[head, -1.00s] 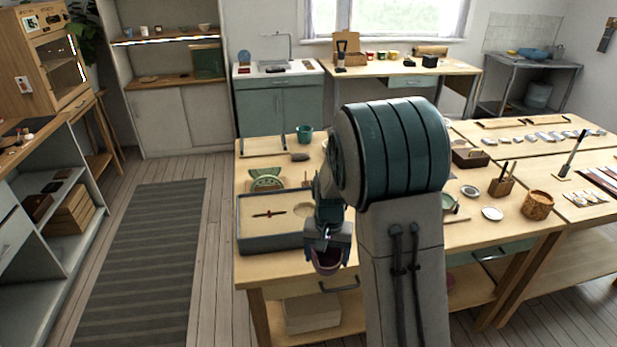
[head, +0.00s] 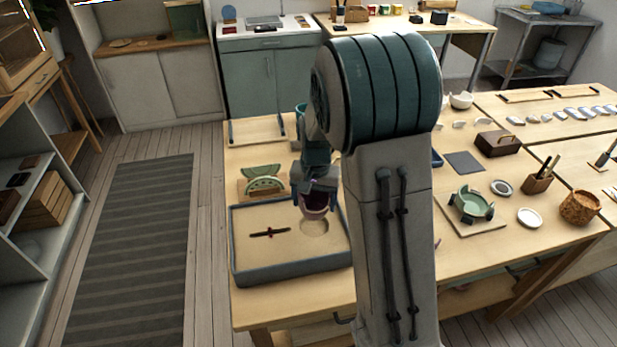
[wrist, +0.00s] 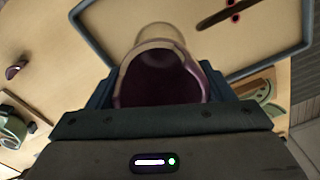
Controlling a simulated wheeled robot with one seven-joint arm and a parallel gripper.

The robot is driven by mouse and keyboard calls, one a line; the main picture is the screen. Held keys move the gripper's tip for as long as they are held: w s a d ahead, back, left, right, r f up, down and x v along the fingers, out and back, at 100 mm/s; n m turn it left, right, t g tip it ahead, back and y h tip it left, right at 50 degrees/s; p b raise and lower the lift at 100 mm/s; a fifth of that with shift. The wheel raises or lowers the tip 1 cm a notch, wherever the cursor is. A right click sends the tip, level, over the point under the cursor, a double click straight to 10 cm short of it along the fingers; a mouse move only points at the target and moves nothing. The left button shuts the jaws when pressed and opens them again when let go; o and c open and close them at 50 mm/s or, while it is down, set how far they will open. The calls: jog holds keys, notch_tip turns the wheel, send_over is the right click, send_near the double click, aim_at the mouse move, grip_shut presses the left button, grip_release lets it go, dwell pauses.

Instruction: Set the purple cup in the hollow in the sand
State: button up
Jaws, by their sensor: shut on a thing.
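The purple cup (head: 313,204) is held in my gripper (head: 316,190) above the right part of the sand tray. In the wrist view the cup (wrist: 160,80) shows its dark inside and a pale, uneven rim edge, between the jaws. The sand tray (head: 290,264) has a grey-blue rim and pale sand. The round hollow (head: 315,228) shows in the sand just below and in front of the cup; the cup hides its far part. A gap between the cup's base and the sand is hard to judge.
A dark stick-like piece (head: 269,232) lies on the sand left of the hollow. Green plate pieces (head: 264,184) stand behind the tray. A green broken bowl (head: 471,204) sits on a board to the right, near a white dish (head: 529,218).

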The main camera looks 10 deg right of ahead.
aim_at(314, 208)
jog(key=shift+w, duration=0.35)
jog(key=shift+s+d+f+b, duration=0.15)
jog(key=shift+f+b, duration=0.35)
jog(key=shift+f, duration=0.1)
jog(key=shift+f+b, duration=1.15)
jog(key=shift+f, duration=0.5)
jog(key=shift+f+b, duration=1.2)
jog(key=shift+f, duration=0.3)
dwell(1.7)
jog(key=o, duration=1)
jog(key=shift+r, duration=0.15)
jog(key=shift+r+p, duration=2.2)
jog(key=shift+r, duration=0.7)
